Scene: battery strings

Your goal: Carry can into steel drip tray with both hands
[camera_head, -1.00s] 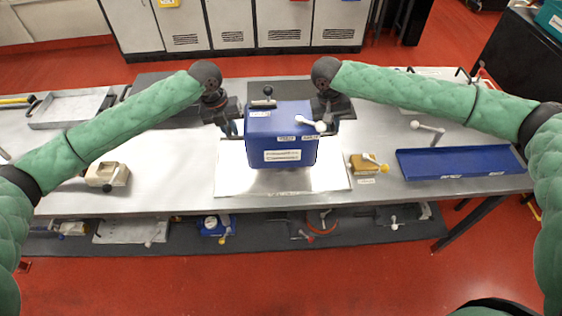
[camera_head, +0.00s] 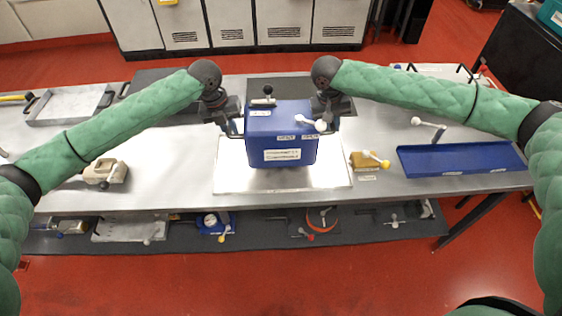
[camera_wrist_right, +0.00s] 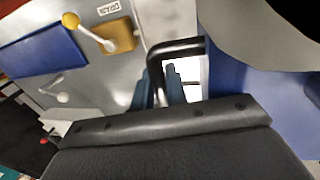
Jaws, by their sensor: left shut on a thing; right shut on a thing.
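The can is a blue box (camera_head: 282,135) with white labels, black side handles and a white-knobbed lever on top. It is upright at the middle of the bench, over a bright steel sheet or shallow tray (camera_head: 232,176); I cannot tell whether its base touches it. My left gripper (camera_head: 233,126) is shut on the left side handle. My right gripper (camera_head: 326,118) is shut on the right side handle; in the right wrist view its blue fingers (camera_wrist_right: 160,88) are at the black handle bar (camera_wrist_right: 178,48). The can's far side is hidden.
A rimmed grey tray (camera_head: 68,106) lies at the back left. A blue tray (camera_head: 460,158) is on the right, with a yellow block (camera_head: 364,161) between it and the can. A beige clamp (camera_head: 103,175) lies on the left. Bare bench shows left of the can.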

